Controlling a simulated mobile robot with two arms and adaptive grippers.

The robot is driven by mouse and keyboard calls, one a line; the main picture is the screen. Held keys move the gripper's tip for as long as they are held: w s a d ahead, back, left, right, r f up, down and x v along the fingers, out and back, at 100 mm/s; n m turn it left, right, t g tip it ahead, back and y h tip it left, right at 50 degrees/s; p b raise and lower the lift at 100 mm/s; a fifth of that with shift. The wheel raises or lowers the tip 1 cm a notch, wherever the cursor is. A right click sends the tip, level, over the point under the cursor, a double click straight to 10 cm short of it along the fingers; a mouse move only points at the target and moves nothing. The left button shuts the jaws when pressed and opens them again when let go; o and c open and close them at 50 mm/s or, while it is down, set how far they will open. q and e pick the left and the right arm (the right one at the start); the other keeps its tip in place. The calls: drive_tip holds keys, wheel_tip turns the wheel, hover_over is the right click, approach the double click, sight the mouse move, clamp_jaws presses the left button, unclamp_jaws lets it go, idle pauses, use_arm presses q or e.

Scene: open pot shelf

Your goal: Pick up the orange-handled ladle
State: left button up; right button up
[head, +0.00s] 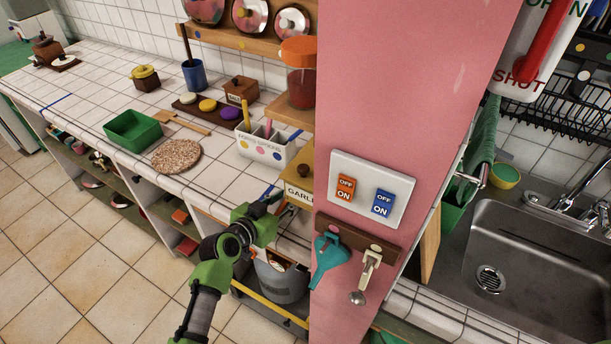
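I cannot make out an orange-handled ladle in the head view. My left gripper (270,203) reaches in from below to the counter's front edge, just left of the pink pillar and beside a box lettered "GARLI" (298,194). Its fingers are small and dark here, so I cannot tell whether they are open or shut, or whether they touch anything. A grey pot (283,284) stands on the low shelf behind my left arm, partly covered by it. My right gripper is not in view.
A utensil holder (264,148), round board (177,156) and green tray (133,130) stand on the tiled counter. A sink (540,255) is right. The floor at left is clear.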

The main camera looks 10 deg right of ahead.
use_arm(q)
drive_tip(key=shift+w+d, duration=0.1)
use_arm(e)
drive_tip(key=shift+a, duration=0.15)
use_arm(q)
clamp_jaws()
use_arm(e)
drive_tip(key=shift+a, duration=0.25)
